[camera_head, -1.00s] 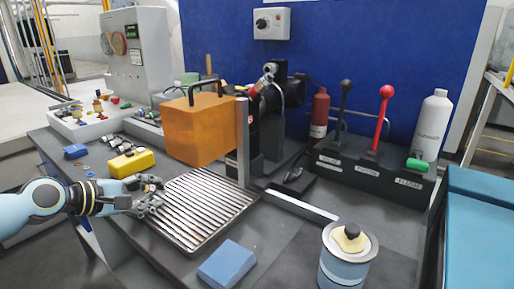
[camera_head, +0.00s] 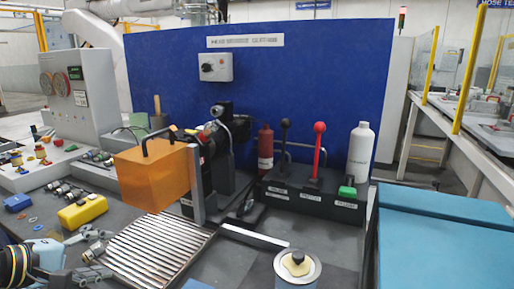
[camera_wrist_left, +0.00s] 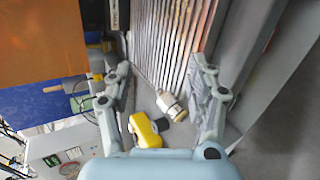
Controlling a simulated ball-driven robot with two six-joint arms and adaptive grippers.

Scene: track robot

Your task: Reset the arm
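My left gripper (camera_head: 100,256) is at the lower left of the head view, beside the left edge of the ribbed metal tray (camera_head: 152,250). In the left wrist view the gripper's (camera_wrist_left: 162,80) two fingers stand apart with nothing clamped between them. A small pale cylindrical fitting (camera_wrist_left: 171,106) and a yellow block (camera_wrist_left: 145,131) show between the fingers, beyond them. The tray's ribs (camera_wrist_left: 165,40) show past the fingertips. My right gripper is in neither view.
An orange box (camera_head: 155,178) with a handle stands behind the tray. A lever panel (camera_head: 310,200), red bottle (camera_head: 265,150) and white bottle (camera_head: 360,152) stand at the back. A can (camera_head: 297,272) is in front. The yellow block (camera_head: 83,211) lies left of the tray.

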